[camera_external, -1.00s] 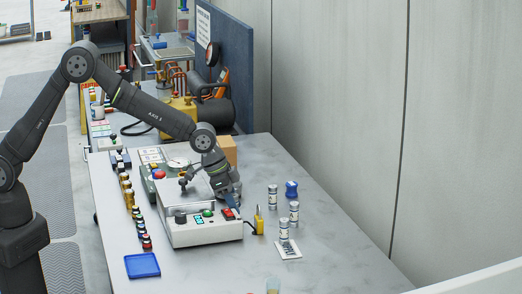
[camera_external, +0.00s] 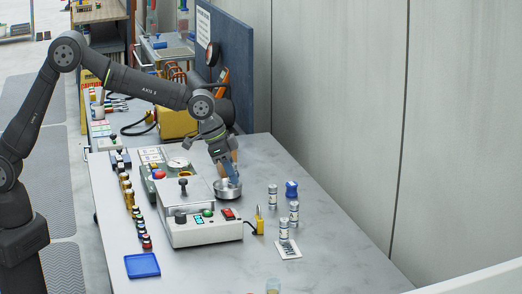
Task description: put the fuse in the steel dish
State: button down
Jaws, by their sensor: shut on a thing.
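The steel dish (camera_external: 221,193) is a round, shallow metal bowl on the table, just behind the right end of the white control unit. My gripper (camera_external: 233,182) points down over the dish, with its fingertips at or just above the right part of the rim. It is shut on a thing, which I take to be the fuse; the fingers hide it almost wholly. I cannot tell whether the held thing touches the dish.
The white control unit (camera_external: 205,234) with knobs and buttons stands in front of the dish. Several silver-and-white cylinders (camera_external: 272,196) and a blue part (camera_external: 291,188) stand to the right. A blue tray (camera_external: 142,265) lies at front left. The right part of the table is clear.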

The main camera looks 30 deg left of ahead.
jog(key=a+r+n, duration=0.2)
jog(key=a+r, duration=0.1)
jog(key=a, duration=0.3)
jog(key=shift+t, duration=0.3)
jog(key=w+f, duration=0.2)
jog(key=w, duration=0.1)
jog(key=w+a+f, duration=0.1)
jog(key=w+f, duration=0.1)
jog(key=w, duration=0.2)
jog(key=w+a+f, duration=0.1)
jog(key=w+f, duration=0.2)
jog(key=w, duration=0.1)
jog(key=shift+w+a+f, duration=0.1)
jog(key=shift+w+f, duration=0.05)
jog(key=shift+f, duration=1.95)
jog(key=shift+f, duration=0.15)
jog(key=c, duration=1.2)
grip_release()
